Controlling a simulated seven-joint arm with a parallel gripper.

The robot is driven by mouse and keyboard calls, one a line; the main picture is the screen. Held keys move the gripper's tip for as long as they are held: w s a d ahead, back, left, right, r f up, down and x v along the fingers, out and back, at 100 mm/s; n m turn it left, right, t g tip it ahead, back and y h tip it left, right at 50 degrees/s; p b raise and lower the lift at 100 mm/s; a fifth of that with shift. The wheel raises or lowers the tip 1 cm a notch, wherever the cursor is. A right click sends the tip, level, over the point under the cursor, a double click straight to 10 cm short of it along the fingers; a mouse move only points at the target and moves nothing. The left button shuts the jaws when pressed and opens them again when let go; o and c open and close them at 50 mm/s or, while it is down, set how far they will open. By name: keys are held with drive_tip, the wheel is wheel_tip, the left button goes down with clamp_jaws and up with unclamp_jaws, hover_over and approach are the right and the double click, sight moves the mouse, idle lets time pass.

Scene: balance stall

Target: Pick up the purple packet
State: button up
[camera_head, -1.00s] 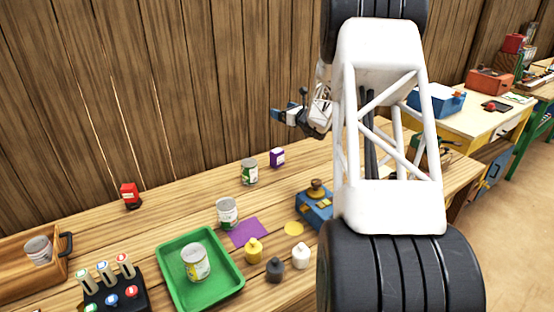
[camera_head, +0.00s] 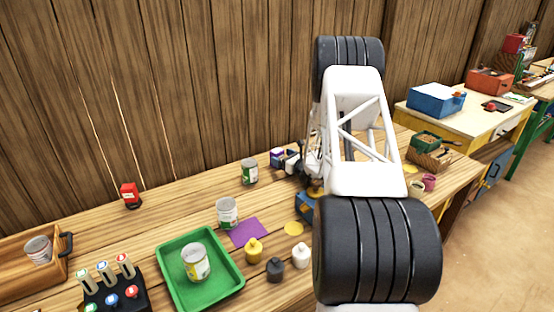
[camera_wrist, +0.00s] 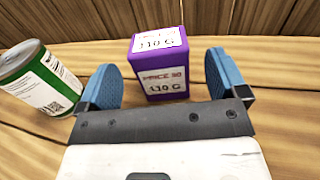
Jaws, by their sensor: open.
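My gripper (camera_wrist: 163,75) is open, with one blue fingertip on each side of the packet. The packet is between the fingers or just beyond their tips, with a gap visible on each side. In the head view my gripper (camera_head: 284,159) is low over the table at the packet.
A green-labelled can (camera_wrist: 40,78) stands close to the left finger; it also shows in the head view (camera_head: 250,172). The plank wall (camera_head: 230,80) rises behind. A blue device (camera_head: 305,206) is partly hidden by my arm. A green tray (camera_head: 165,262) holds another can (camera_head: 195,262).

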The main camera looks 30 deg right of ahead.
sight(275, 152)
drive_tip(key=shift+x, duration=2.5)
drive_tip(key=c, duration=1)
drive_tip(key=shift+c, duration=0.2)
drive_tip(key=shift+r, duration=0.2)
wheel_tip(275, 152, up, 18)
drive_tip(key=shift+f, duration=0.15)
